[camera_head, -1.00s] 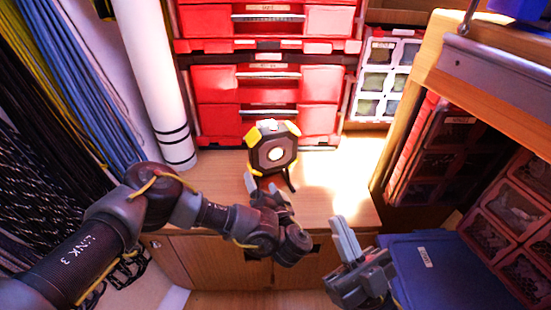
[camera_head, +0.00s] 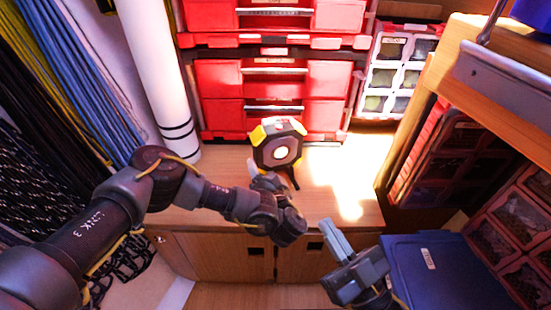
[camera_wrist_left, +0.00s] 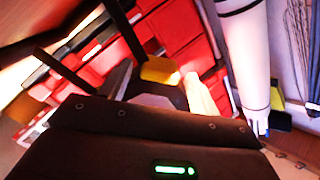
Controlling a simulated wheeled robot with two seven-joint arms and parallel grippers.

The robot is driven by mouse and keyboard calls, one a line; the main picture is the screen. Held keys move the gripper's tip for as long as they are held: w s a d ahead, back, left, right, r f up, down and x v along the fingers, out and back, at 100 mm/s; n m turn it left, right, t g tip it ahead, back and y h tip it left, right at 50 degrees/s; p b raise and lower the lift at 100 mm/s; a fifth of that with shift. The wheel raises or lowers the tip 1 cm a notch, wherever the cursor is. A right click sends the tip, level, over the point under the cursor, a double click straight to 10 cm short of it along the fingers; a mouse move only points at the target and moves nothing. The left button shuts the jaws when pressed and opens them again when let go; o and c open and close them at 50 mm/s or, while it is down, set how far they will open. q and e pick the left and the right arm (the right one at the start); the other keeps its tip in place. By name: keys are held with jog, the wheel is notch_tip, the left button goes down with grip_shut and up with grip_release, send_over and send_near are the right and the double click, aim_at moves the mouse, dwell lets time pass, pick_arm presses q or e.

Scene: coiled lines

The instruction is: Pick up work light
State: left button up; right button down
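The work light (camera_head: 278,146), black with yellow corners and a bright round lens, stands upright on a wooden worktop. Its yellow and black parts fill the middle of the left wrist view (camera_wrist_left: 160,71), partly hidden by my gripper body. My left gripper (camera_head: 262,172) is at the light's lower front, with one pale finger beside its left edge. The left fingers (camera_wrist_left: 198,97) look spread apart; whether they touch the light is unclear. My right gripper (camera_head: 329,232) is in front of the worktop, empty, with its fingers together.
Red drawer cases (camera_head: 275,85) stand behind the light. A white roll (camera_head: 155,70) and coiled lines (camera_head: 85,70) are at the left. A wooden shelf (camera_head: 440,90) with bins is at the right, above a blue case (camera_head: 445,270). The worktop (camera_head: 340,190) right of the light is clear.

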pick_arm(q)
grip_shut()
jog(key=shift+r, duration=0.25)
dwell(0.3)
